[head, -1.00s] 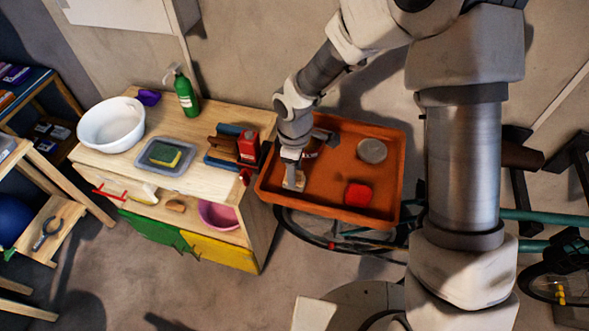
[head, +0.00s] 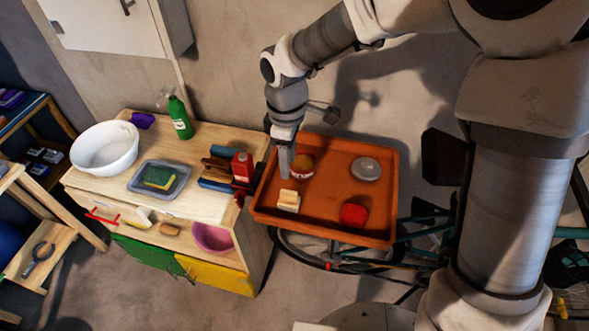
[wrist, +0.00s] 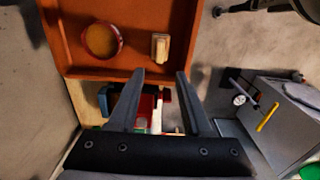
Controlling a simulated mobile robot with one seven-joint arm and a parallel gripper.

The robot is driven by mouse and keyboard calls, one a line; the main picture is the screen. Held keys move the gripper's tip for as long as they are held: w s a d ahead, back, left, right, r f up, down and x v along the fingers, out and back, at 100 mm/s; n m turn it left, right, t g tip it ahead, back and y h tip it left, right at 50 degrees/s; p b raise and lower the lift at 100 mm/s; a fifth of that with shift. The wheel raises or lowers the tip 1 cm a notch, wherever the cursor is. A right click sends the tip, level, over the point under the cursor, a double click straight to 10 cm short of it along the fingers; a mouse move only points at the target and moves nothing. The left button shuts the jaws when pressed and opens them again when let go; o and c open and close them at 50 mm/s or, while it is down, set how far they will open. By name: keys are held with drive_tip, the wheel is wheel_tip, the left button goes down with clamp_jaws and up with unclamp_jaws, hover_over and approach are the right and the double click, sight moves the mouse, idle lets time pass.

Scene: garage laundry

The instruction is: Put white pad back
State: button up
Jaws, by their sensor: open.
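A cream-white block-shaped pad (head: 288,200) lies in the orange tray (head: 387,205), near its left front corner. The same pad shows in the wrist view (wrist: 160,47), beyond my fingertips and close to the tray's rim (wrist: 95,74). My gripper (head: 285,172) is above the left part of the tray, just over and behind the pad. In the wrist view my gripper (wrist: 155,75) has its two fingers wide apart with nothing between them.
The tray also holds a red-rimmed bowl (head: 302,167), a grey round lid (head: 366,169) and a red item (head: 354,214). The wooden cabinet (head: 215,207) on the left bears a white basin (head: 105,148), a grey dish with a sponge (head: 160,179) and a green bottle (head: 179,117).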

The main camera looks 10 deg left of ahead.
drive_tip(key=shift+r, duration=0.25)
drive_tip(key=s+d+r+m+t, duration=0.2)
drive_tip(key=s+d+r+m, duration=0.1)
drive_tip(key=d+r+m, duration=0.5)
drive_tip(key=s+d+r+m+t, duration=0.2)
drive_tip(key=s+d+r+m, duration=0.2)
drive_tip(key=d+r, duration=0.5)
drive_tip(key=s+d+m+t, duration=0.1)
drive_tip(key=s+d+m, duration=0.4)
drive_tip(key=s+d, duration=0.1)
drive_tip(key=shift+s+d+f+t, duration=0.25)
drive_tip(key=shift+s+f+t, duration=0.05)
drive_tip(key=shift+s, duration=0.1)
drive_tip(key=shift+f+b, duration=0.55)
drive_tip(key=shift+f, duration=0.05)
